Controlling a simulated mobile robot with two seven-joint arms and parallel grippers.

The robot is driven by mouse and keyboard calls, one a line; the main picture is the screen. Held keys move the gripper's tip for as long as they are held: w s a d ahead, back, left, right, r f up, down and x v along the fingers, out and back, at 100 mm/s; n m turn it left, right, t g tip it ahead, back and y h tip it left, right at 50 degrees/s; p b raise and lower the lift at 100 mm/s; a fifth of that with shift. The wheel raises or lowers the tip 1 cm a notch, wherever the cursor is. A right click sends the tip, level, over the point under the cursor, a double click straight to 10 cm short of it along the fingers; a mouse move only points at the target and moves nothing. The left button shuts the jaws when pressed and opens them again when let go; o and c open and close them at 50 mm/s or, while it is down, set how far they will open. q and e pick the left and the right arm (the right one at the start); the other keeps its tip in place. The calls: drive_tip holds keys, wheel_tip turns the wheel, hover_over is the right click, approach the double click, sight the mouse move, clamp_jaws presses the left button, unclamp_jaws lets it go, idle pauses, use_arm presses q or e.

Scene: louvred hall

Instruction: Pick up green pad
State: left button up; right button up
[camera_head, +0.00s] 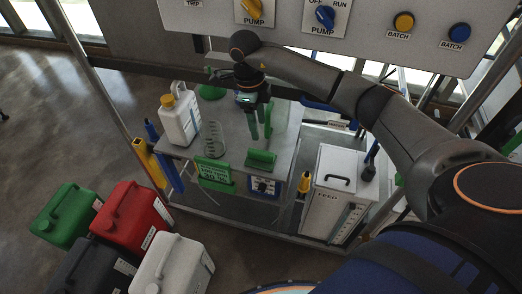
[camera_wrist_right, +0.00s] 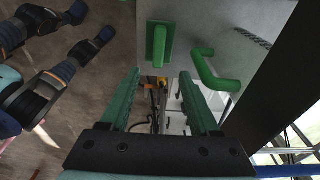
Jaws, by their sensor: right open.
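The green pad (camera_head: 261,160), a green bar on a darker green base, lies on the grey table near its front edge. It also shows at the top of the right wrist view (camera_wrist_right: 158,45). My right gripper (camera_head: 261,130) hangs over the table with its green fingers pointing down, behind the pad in the head view. In the right wrist view its fingers (camera_wrist_right: 160,73) are apart with nothing held between them, and the pad shows just beyond the tips. My left gripper is not in view.
A white jug (camera_head: 180,119) with a yellow cap stands at the table's left. A green sign (camera_head: 213,173) hangs on the front edge. A white box (camera_head: 335,190) stands to the right. Several canisters, including a red one (camera_head: 133,214), stand on the floor. A control panel overhangs behind.

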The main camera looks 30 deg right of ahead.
drive_tip(key=b, duration=0.1)
hover_over(261, 152)
drive_tip(key=f, duration=0.6)
drive_tip(key=shift+w+f, duration=0.15)
drive_tip(key=shift+w, duration=0.05)
wheel_tip(261, 152, down, 6)
drive_tip(key=b, duration=0.4)
drive_tip(key=shift+s, duration=0.1)
drive_tip(key=shift+r, duration=0.2)
clamp_jaws()
